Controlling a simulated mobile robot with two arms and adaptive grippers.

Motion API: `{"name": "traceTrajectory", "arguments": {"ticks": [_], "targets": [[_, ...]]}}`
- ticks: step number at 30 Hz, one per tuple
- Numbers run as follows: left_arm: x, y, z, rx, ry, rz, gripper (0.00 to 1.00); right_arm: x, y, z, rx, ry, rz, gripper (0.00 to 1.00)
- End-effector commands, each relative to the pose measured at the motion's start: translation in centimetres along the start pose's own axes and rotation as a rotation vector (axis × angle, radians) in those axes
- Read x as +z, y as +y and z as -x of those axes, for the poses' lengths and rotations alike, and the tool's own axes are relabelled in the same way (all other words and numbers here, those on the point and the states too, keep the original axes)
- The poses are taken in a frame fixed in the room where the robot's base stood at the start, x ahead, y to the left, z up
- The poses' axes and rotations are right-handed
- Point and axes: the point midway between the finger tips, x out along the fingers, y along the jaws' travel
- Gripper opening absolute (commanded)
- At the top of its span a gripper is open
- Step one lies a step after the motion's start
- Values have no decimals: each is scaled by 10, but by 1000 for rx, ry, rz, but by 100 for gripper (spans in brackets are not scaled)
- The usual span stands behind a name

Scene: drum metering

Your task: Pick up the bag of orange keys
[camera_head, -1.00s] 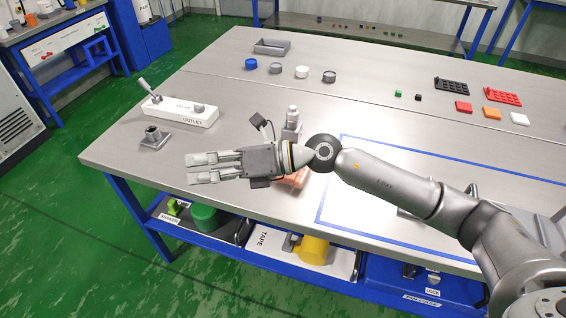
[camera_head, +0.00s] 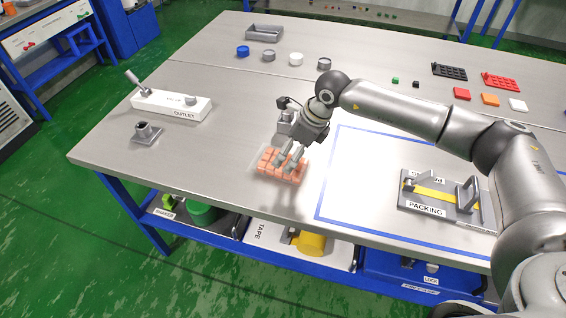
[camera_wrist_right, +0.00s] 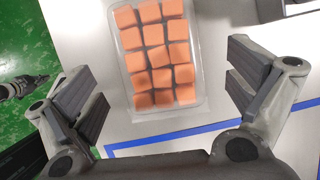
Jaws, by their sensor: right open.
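The bag of orange keys (camera_head: 283,165) lies on the steel table, left of the blue outlined area. It is a clear flat pack with orange cubes in rows. My right gripper (camera_head: 288,159) is just above it, fingers pointing down and towards it, and partly covers its far edge. In the right wrist view the bag (camera_wrist_right: 157,58) lies between and beyond the two spread fingers of the right gripper (camera_wrist_right: 163,92). The gripper is open and empty, and neither finger appears to touch the bag.
The outlet block (camera_head: 172,105) and a small grey socket (camera_head: 146,133) are to the left. The packing plate (camera_head: 440,200) with handles lies to the right. The blue outlined area is otherwise mostly clear.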

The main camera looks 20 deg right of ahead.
Motion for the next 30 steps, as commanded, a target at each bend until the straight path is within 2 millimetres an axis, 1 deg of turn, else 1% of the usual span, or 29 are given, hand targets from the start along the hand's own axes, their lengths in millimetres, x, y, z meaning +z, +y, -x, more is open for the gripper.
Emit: {"name": "traceTrajectory", "arguments": {"ticks": [4, 7, 9, 12, 15, 20, 23, 27, 29, 30], "targets": [[0, 0, 9, 0, -1, 0, 0, 0, 2, -14, 3, 3, -1, 100], [-1, 0, 16, 0, -1, 0, 0, 0, 4, -30, 4, 1, -1, 100], [-1, 0, 16, 0, -1, 0, 0, 0, 4, -41, 3, 0, -2, 100], [-1, 0, 17, 0, -1, 0, 0, -1, 3, -50, 1, 1, -1, 100], [-1, 0, 17, 0, -1, 1, 0, -1, 3, -53, 0, -1, 0, 100], [-1, 0, 17, 0, -1, 1, 0, -1, 3, -53, 1, -1, 0, 100], [-1, 0, 17, 0, -1, 1, 0, -1, 3, -53, 1, -1, 0, 88], [-1, 0, 17, 0, -1, 1, 0, -1, 3, -53, 1, -1, -1, 70], [-1, 0, 17, 0, -1, 1, 0, -1, 3, -53, 1, -1, -1, 63], [-1, 0, 17, 0, -1, 1, 0, 0, 3, -53, 1, -2, -1, 61]]}}
